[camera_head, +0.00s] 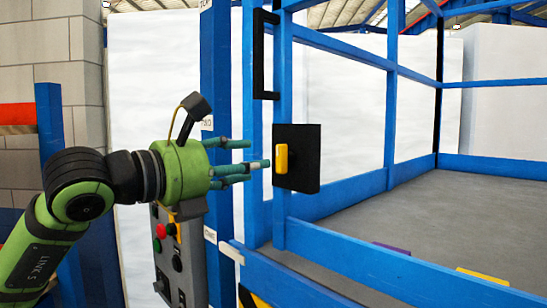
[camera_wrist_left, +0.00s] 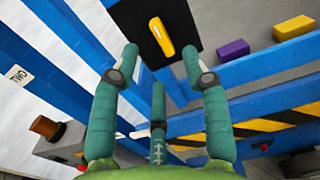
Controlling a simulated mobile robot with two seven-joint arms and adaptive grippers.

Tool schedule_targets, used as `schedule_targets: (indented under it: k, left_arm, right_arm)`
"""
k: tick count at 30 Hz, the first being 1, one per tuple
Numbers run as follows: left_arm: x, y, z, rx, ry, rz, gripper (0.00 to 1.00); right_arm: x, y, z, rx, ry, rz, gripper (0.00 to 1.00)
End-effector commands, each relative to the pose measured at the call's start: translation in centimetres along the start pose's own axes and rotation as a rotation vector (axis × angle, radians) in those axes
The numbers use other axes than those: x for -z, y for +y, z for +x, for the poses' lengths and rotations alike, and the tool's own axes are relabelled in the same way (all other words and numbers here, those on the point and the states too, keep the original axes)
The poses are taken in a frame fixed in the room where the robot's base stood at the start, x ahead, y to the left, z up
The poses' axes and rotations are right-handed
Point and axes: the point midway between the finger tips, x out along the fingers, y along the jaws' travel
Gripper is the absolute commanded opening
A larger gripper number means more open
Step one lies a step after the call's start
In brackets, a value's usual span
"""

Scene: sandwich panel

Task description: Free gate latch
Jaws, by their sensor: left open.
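The gate latch is a yellow handle (camera_head: 281,158) on a square black plate (camera_head: 306,160), fixed to the blue gate frame (camera_head: 283,110). The handle stands about upright in the head view. In the left wrist view the yellow handle (camera_wrist_left: 161,37) looks slightly tilted on its black plate (camera_wrist_left: 188,22). My left gripper (camera_head: 258,164) has teal fingers that point at the handle from the left. In the left wrist view the left gripper (camera_wrist_left: 160,70) is open and empty, its fingers spread short of the handle. My right gripper is not in view.
A grey control box (camera_head: 177,262) with red and green buttons stands below my left arm. A black pull handle (camera_head: 256,55) is on the blue post above. Behind the fence, a purple block (camera_wrist_left: 233,49) and a yellow block (camera_wrist_left: 293,28) lie on grey floor.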

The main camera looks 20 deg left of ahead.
Motion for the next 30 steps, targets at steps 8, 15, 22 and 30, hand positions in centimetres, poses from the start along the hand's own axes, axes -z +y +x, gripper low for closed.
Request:
schedule_targets:
  k: [8, 15, 22, 30]
  left_arm:
    - [-0.5, 0.1, 3.8, -0.006, 0.006, 0.0, 0.46]
    - [-0.3, 0.2, 6.4, -0.007, 0.003, 0.002, 0.46]
    - [0.0, 0.1, 6.8, -0.005, 0.002, 0.003, 0.46]
    - [0.0, 0.2, 6.7, -0.006, 0.002, 0.002, 0.0]
  right_arm:
    - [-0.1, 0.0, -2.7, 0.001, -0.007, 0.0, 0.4]
    - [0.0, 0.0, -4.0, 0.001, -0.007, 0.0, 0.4]
    - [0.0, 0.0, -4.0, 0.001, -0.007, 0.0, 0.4]
    - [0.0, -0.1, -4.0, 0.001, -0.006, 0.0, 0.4]
